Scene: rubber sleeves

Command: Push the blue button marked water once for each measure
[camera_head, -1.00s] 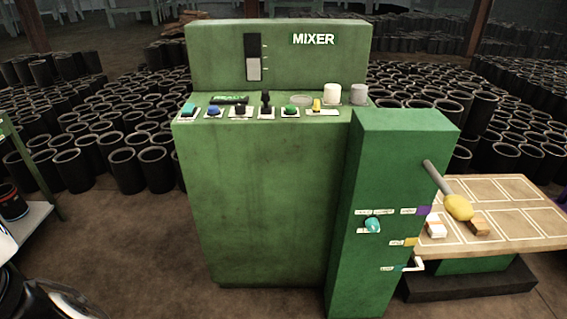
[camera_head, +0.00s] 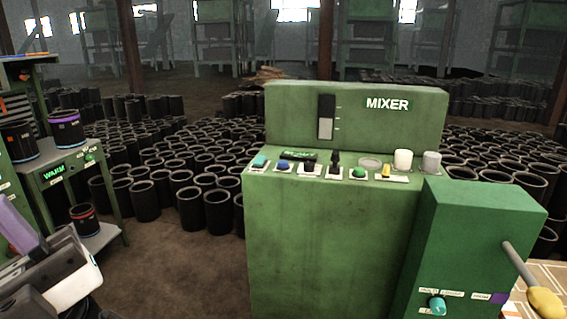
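The mixer (camera_head: 325,240) is a green cabinet. A blue button (camera_head: 284,168) sits on the left part of its sloped panel, between a teal button (camera_head: 260,162) and a black button (camera_head: 307,170). The labels under the buttons are too small to read. A gauge (camera_head: 326,117) with a light lower part and dark upper part is on the upright panel. Grey, black and white parts of my arm show at the lower left, apart from the mixer; my gripper (camera_head: 70,285) seems to be there, but its fingertips are not clear.
A black lever (camera_head: 335,162), green button (camera_head: 360,173) and yellow switch (camera_head: 386,170) are further right on the panel. A green box (camera_head: 480,220) with a teal knob (camera_head: 437,305) stands at right. A warming stand (camera_head: 75,175) holds black sleeves at left. Many sleeves stand behind.

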